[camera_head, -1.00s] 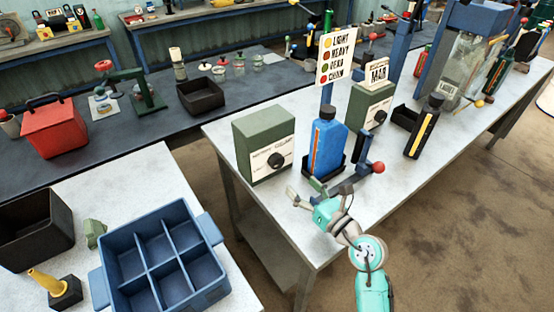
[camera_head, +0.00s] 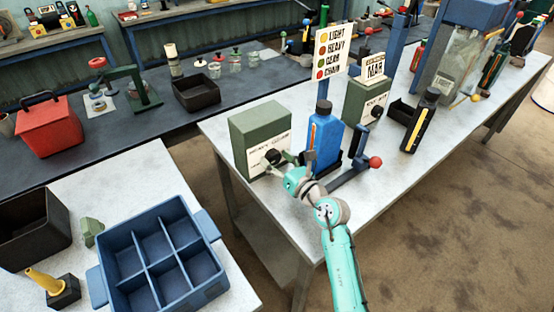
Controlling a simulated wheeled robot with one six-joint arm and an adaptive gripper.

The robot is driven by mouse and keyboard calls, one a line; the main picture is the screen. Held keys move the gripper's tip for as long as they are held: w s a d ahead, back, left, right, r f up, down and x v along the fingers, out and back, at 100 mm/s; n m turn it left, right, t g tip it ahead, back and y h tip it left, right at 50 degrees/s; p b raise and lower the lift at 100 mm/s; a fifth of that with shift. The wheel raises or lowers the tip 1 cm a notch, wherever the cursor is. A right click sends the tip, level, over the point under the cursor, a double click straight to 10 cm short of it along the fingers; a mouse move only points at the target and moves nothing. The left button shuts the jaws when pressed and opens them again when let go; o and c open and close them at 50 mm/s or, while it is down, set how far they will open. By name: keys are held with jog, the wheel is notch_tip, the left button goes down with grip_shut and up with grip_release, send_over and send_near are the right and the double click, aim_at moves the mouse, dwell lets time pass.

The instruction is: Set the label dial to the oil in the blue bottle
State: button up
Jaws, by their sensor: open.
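The blue bottle (camera_head: 326,140) stands upright in a dark holder on the light table, with a dark cap and an orange strip on its side. Left of it is a green box (camera_head: 259,127) with a white label plate and a black dial (camera_head: 272,157). The plate's lettering is too small to read surely. My gripper (camera_head: 282,163) is open at the front of this box, close to the dial; I cannot tell whether it touches. A second green box (camera_head: 366,103) with a dial (camera_head: 376,111) stands behind the bottle. A sign (camera_head: 331,51) lists LIGHT, HEAVY, GEAR and CHAIN beside coloured dots.
A lever with a red knob (camera_head: 375,162) stands right of the bottle. A dark bottle with a yellow strip (camera_head: 419,122) is farther right. A blue divided crate (camera_head: 205,285) sits on the near left table. The table's front right is clear.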

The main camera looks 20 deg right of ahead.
jog(key=c, duration=1.2)
jog(key=shift+o, duration=0.2)
jog(key=shift+m, duration=0.4)
jog(key=m, duration=0.5)
jog(key=shift+d+m, duration=0.1)
jog(key=shift+m, duration=0.2)
jog(key=m, duration=0.5)
jog(key=shift+f, duration=0.15)
jog(key=shift+m, duration=0.3)
jog(key=o, duration=1.2)
jog(key=shift+c, duration=0.2)
